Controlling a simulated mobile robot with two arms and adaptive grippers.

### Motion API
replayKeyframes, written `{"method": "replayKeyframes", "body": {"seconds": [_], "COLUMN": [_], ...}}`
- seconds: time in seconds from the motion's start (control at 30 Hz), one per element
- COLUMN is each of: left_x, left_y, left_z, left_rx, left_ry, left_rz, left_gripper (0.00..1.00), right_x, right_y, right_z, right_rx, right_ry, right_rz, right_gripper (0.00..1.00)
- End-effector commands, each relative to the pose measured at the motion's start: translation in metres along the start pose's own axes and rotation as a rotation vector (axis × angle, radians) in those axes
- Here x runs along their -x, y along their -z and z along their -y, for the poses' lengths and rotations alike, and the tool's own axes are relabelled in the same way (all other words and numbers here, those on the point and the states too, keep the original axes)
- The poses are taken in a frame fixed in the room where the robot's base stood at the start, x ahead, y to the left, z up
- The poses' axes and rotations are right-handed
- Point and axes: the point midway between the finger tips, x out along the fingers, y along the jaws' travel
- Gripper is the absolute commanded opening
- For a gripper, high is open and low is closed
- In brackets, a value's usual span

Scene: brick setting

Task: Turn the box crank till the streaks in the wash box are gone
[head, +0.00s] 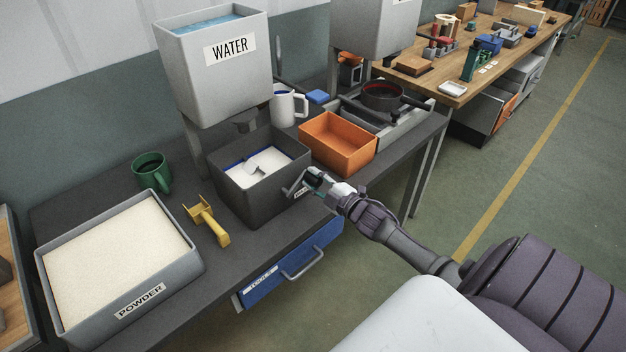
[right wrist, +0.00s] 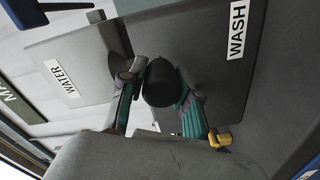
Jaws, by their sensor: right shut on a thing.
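The dark grey wash box (head: 262,203) stands near the table's front edge, with its WASH label (right wrist: 237,30) showing in the right wrist view. Inside are white contents (head: 244,178) with a grey paddle (head: 257,169) and a blue band along the inner walls. I cannot make out distinct streaks in the white. The box crank (head: 292,190) sticks out from the box's right side. My right gripper (head: 315,181) is shut on the crank's black handle (right wrist: 159,83), which sits between its fingers in the right wrist view. My left gripper is not in view.
A grey POWDER bin (head: 160,288), a yellow scoop (head: 208,222) and a green mug (head: 152,172) are left of the box. An orange bin (head: 337,166) stands close on its right. A WATER tank (head: 214,75) and a white mug (head: 284,104) are behind.

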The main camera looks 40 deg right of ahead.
Motion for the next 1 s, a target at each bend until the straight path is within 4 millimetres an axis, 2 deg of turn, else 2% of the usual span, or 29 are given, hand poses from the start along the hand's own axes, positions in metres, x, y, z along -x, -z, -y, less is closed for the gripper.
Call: {"method": "replayKeyframes", "body": {"seconds": [0.37, 0.4, 0.53, 0.83, 1.0], "left_x": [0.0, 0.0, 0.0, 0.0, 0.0], "left_y": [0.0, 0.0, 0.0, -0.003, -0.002], "left_z": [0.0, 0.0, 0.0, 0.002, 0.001], "left_rx": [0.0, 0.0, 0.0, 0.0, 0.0], "left_ry": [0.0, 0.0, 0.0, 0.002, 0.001], "left_rz": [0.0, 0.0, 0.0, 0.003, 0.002], "left_gripper": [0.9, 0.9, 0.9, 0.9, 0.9], "right_x": [0.0, 0.0, 0.0, 0.001, 0.017], "right_y": [-0.001, -0.001, -0.001, -0.001, -0.001], "right_z": [0.0, 0.0, 0.0, 0.001, 0.002], "right_rx": [-0.002, -0.002, -0.002, -0.002, -0.003], "right_ry": [0.001, 0.001, 0.001, 0.001, 0.003], "right_rz": [0.001, 0.001, 0.001, 0.001, 0.002], "right_gripper": [0.0, 0.37, 0.58, 0.58, 0.58]}}
